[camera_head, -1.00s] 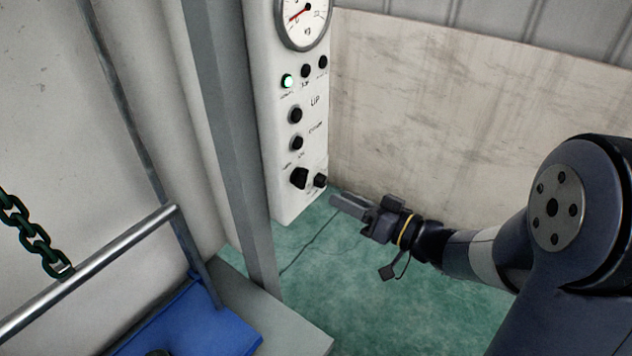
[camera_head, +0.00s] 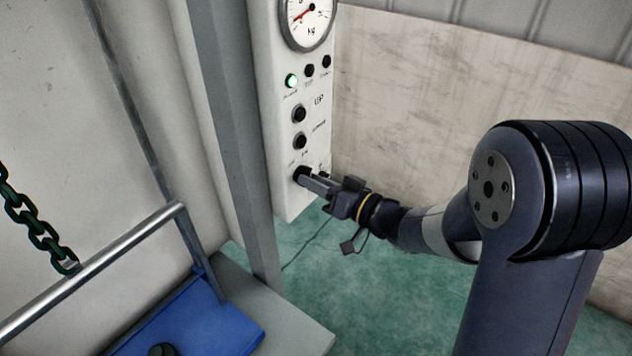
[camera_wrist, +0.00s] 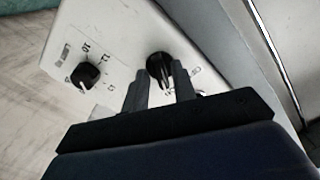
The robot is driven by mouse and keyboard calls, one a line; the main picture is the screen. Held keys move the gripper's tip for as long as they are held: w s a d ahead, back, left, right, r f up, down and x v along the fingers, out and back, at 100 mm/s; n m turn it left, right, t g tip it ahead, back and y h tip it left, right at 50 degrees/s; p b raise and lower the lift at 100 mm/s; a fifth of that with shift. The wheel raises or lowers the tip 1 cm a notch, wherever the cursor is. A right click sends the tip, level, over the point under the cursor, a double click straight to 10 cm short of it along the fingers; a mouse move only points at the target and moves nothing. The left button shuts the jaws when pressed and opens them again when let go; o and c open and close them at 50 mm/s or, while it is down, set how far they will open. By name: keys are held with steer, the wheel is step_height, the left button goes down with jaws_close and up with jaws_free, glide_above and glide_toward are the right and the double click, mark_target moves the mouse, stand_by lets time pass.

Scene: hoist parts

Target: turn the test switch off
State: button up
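A white control panel (camera_head: 287,195) stands upright, with a larger black rotary knob (camera_head: 302,173) at its lower left. It is probably the test switch, but its label is too small to read. In the wrist view this knob (camera_wrist: 159,66) has a raised grip bar and sits between my two fingertips. My gripper (camera_head: 311,182) reaches in from the right at the panel's bottom. In the wrist view my gripper (camera_wrist: 161,76) is open, its fingers on either side of the knob. I cannot tell whether they touch it.
A smaller numbered dial knob (camera_wrist: 86,75) sits close beside my fingers. Above are two black buttons (camera_head: 299,114), a lit green lamp (camera_head: 291,81) and a gauge (camera_head: 308,18). A grey post (camera_head: 228,130) stands left of the panel; a pale wall (camera_head: 420,110) stands right.

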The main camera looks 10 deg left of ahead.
jaws_close()
steer(key=shift+b, duration=0.35)
steer(key=shift+w+n+b, duration=0.1)
steer(key=shift+n+b, duration=4.65)
steer(key=shift+n, duration=1.15)
steer(key=shift+o, duration=1.1)
jaws_free()
steer(key=shift+d, duration=0.15)
